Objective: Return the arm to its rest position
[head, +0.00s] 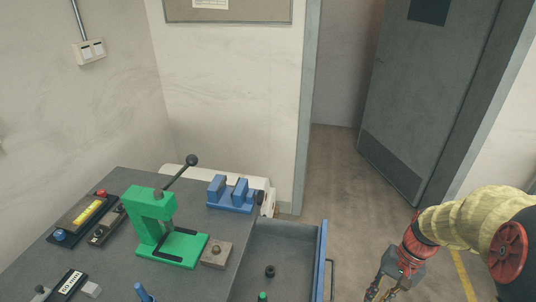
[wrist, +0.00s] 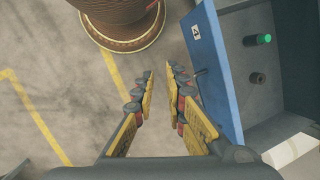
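My gripper (head: 382,289) is at the lower right of the head view, to the right of the blue-edged drawer and clear of the bench. In the wrist view my gripper (wrist: 162,75) points down over the floor, its two yellow-padded fingers apart with nothing between them. My arm comes in from the right edge of the head view in a yellowish sleeve.
An open drawer (head: 282,240) with a blue front holds a dark round part (head: 269,271) and a green part (head: 262,296). A grey bench (head: 110,188) carries a green press (head: 152,216) and a blue fixture (head: 231,195). A brown round object (wrist: 120,20) stands on the floor. A door (head: 420,90) stands open behind.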

